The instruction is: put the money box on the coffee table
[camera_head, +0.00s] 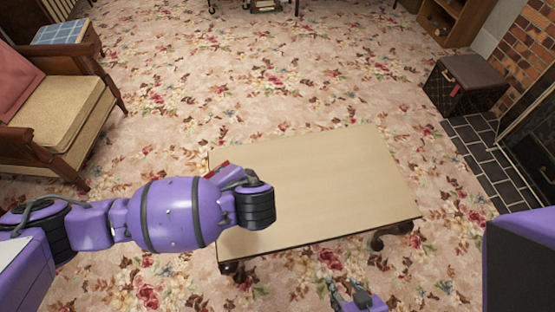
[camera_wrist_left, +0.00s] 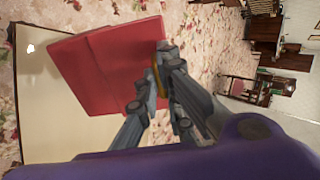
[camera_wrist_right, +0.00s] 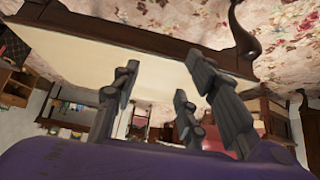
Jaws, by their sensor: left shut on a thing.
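The table has a bare beige top and dark legs. My right gripper (camera_head: 352,296) is open and empty near the front side of the table; its fingers (camera_wrist_right: 165,90) are spread in the right wrist view.
A wooden armchair (camera_head: 60,115) with cushions stands at the left. Floral carpet around the table is mostly clear.

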